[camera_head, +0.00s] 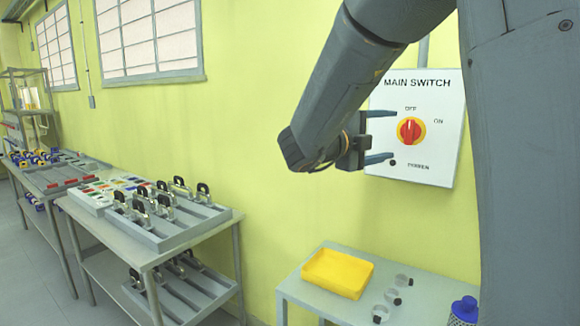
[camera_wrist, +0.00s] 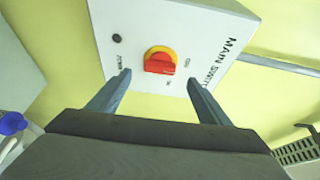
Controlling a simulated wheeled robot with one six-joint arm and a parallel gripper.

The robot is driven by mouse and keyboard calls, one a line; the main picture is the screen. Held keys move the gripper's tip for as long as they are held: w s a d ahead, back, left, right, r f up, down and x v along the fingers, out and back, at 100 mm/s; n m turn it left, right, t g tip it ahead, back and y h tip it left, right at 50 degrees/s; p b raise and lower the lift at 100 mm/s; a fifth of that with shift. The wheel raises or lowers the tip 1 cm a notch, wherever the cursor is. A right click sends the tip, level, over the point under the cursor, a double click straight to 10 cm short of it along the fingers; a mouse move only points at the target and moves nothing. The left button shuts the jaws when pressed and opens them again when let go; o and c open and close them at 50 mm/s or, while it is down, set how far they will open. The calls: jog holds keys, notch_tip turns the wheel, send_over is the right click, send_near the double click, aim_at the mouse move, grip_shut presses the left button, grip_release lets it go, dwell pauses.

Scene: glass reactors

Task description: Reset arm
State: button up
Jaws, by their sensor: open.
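My gripper (camera_head: 380,137) is open and empty, in front of the white main switch box on the wall. Its two fingers point toward the box, one above the other in the head view. In the wrist view the open fingers (camera_wrist: 158,88) stand either side of the red rotary knob with its yellow ring, apart from it. The main switch box (camera_head: 440,95) carries the red knob (camera_head: 410,130), a small dark round power light (camera_head: 392,162) and OFF and ON labels. It also shows in the wrist view (camera_wrist: 110,20).
A small table below the box holds a yellow tray (camera_head: 338,272), several small clear round items with dark parts and a blue container (camera_head: 464,309). A long bench with padlock racks (camera_head: 160,226) runs along the left wall. Floor shows at far left.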

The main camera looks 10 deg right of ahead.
jog(key=w+a+f+n+t+y, duration=0.75)
jog(key=a+f+n+y, duration=0.45)
jog(key=n, duration=0.4)
jog(key=s+a+f+n+g+y, duration=0.3)
jog(key=a+f+n, duration=0.25)
jog(key=f, duration=0.35)
jog(key=s+a+f+n+g+y, duration=0.1)
jog(key=s+f+n+g, duration=0.3)
jog(key=s+f, duration=0.3)
jog(key=s+a+f+n+g+y, duration=0.1)
jog(key=s+f+n+g, duration=0.4)
jog(key=s, duration=1.3)
notch_tip(320, 180, down, 2)
jog(key=shift+a+f+n, duration=0.1)
jog(key=shift+a+n, duration=0.6)
jog(key=shift+n, duration=0.05)
jog(key=shift+s+g, duration=0.1)
jog(key=shift+g, duration=0.15)
